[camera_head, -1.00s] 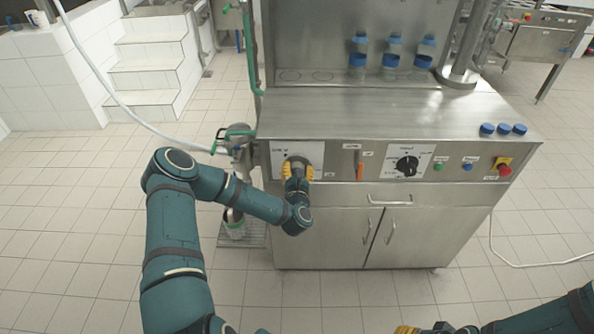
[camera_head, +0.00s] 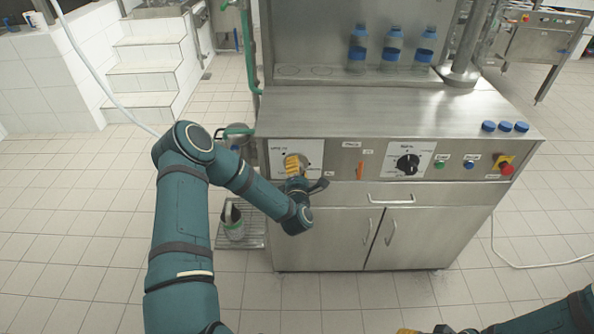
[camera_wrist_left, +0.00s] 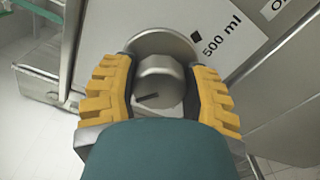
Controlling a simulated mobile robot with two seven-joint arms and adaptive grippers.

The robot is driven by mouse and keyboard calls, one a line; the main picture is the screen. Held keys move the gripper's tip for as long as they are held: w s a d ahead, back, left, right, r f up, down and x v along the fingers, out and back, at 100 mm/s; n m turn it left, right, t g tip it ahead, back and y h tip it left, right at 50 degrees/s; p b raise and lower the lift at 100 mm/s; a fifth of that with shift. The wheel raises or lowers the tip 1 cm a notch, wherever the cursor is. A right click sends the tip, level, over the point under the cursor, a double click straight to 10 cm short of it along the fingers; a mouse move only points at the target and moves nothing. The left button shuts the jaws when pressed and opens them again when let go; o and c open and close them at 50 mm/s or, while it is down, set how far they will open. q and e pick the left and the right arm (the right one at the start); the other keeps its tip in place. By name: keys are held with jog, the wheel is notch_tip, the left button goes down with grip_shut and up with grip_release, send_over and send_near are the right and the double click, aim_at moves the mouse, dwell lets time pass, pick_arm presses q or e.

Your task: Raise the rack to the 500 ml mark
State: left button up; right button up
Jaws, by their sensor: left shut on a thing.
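My left gripper (camera_head: 297,165) is at the left end of the machine's front panel, in front of a white dial plate (camera_head: 315,150). In the left wrist view its yellow fingers (camera_wrist_left: 162,72) are shut on a round metal knob (camera_wrist_left: 160,88) with a dark pointer line. A black square mark (camera_wrist_left: 195,37) with the label "500 ml" lies to the upper right of the knob; the pointer line is not aimed at it. Three bottles with blue caps (camera_head: 393,48) stand upright in round holes at the back. The rack itself is not clearly visible. My right gripper (camera_head: 408,331) barely shows at the bottom edge.
The front panel also holds an orange lever (camera_head: 360,170), a selector dial (camera_head: 408,163), green and blue buttons and a red stop button (camera_head: 507,169). Three loose blue caps (camera_head: 505,126) lie on the steel top (camera_head: 390,112). A can (camera_head: 233,222) stands on the floor grate.

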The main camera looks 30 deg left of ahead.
pick_arm(q)
jog(key=m+b, duration=0.1)
jog(key=m, duration=0.3)
jog(key=shift+f+m+b, duration=0.15)
jog(key=shift+m+b, duration=0.2)
jog(key=shift+m, duration=0.05)
jog(key=m+b, duration=0.2)
jog(key=m, duration=0.8)
jog(key=shift+b, duration=0.3)
jog(key=m, duration=0.4)
jog(key=shift+a+f, duration=0.1)
jog(key=m, duration=0.5)
jog(key=shift+s, duration=0.1)
jog(key=m, duration=0.4)
jog(key=shift+a+m, duration=0.1)
jog(key=shift+m, duration=0.2)
jog(key=m, duration=0.4)
jog(key=shift+s, duration=0.1)
jog(key=shift+a+m, duration=0.1)
jog(key=shift+m, duration=0.2)
